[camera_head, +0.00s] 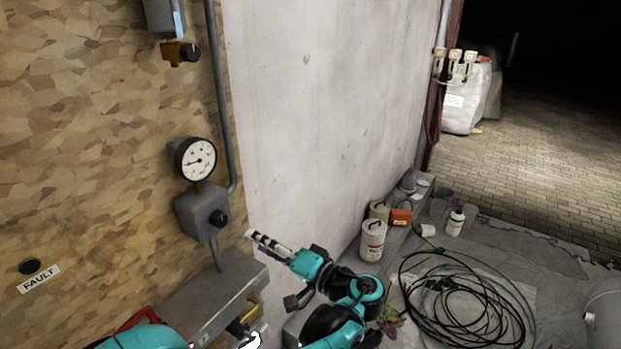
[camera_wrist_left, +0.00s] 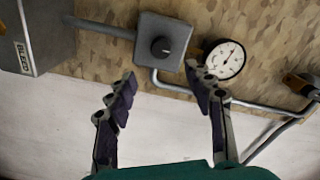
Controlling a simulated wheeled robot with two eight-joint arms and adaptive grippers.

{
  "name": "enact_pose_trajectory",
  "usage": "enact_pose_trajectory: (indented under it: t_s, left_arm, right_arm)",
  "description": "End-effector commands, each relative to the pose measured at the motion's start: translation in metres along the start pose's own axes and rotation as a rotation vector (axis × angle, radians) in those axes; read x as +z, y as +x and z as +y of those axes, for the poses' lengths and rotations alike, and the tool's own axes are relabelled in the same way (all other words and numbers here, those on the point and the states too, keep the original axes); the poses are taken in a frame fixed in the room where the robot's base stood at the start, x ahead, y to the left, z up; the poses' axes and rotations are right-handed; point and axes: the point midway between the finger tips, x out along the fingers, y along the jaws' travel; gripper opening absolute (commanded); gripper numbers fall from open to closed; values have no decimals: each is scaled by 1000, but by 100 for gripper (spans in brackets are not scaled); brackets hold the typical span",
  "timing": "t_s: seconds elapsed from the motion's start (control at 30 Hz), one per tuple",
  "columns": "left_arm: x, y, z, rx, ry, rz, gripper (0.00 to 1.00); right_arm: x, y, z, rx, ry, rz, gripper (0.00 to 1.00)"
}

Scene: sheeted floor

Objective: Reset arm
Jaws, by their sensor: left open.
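My left gripper (camera_head: 264,241) is at the middle of the head view, in front of the pale wall and pointing left towards the panel. In the left wrist view my left gripper (camera_wrist_left: 160,76) has its two dark fingers wide apart, with nothing between them. A grey box with a black knob (camera_head: 218,218) shows beyond the fingers, apart from them; its knob is also in the left wrist view (camera_wrist_left: 161,46). A round white gauge (camera_head: 197,160) sits above the box. It also shows behind the right finger in the left wrist view (camera_wrist_left: 228,62). My right gripper is not seen.
A grey metal box (camera_head: 215,296) juts from the panel below the gripper. A pipe (camera_head: 219,95) runs up the panel. Coiled black cable (camera_head: 460,305), a white canister (camera_head: 373,240) and an orange container (camera_head: 401,217) are on the right. Paved floor (camera_head: 560,160) at the far right is clear.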

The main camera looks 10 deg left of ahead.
Motion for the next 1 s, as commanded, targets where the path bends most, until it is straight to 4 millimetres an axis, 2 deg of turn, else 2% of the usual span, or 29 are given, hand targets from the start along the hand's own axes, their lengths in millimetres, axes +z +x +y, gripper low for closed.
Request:
enact_pose_trajectory:
  t_s: [0.07, 0.17, 0.27, 0.33, 0.43, 0.5, 0.6, 0.7, 0.8, 1.0]
  left_arm:
    - [6, 5, 2, 30, 11, -12, 53]
    - [27, 18, 12, 139, 45, -48, 53]
    - [63, 30, 30, 333, 80, -99, 53]
    - [93, 29, 46, 495, 85, -131, 53]
    - [132, 14, 68, 725, 55, -162, 53]
    - [153, -3, 82, 876, 5, -172, 53]
    - [174, -32, 95, 1063, -96, -172, 53]
    - [183, -58, 102, 1200, -207, -161, 53]
    - [185, -75, 105, 1284, -299, -147, 53]
    - [184, -88, 105, 1344, -376, -134, 53]
  right_arm:
    - [1, 1, 0, 0, 0, 0, 40]
    - [3, 4, 0, 0, 0, 0, 40]
    - [6, 8, 0, 0, 0, 0, 40]
    - [8, 11, 0, 0, 0, 0, 40]
    - [11, 16, 0, 0, 0, 0, 40]
    - [13, 18, 0, 0, 0, 0, 40]
    - [16, 22, 0, 0, 0, 0, 40]
    - [18, 25, 0, 0, 0, 0, 40]
    - [19, 27, 0, 0, 0, 0, 40]
    - [20, 28, 0, 0, 0, 0, 40]
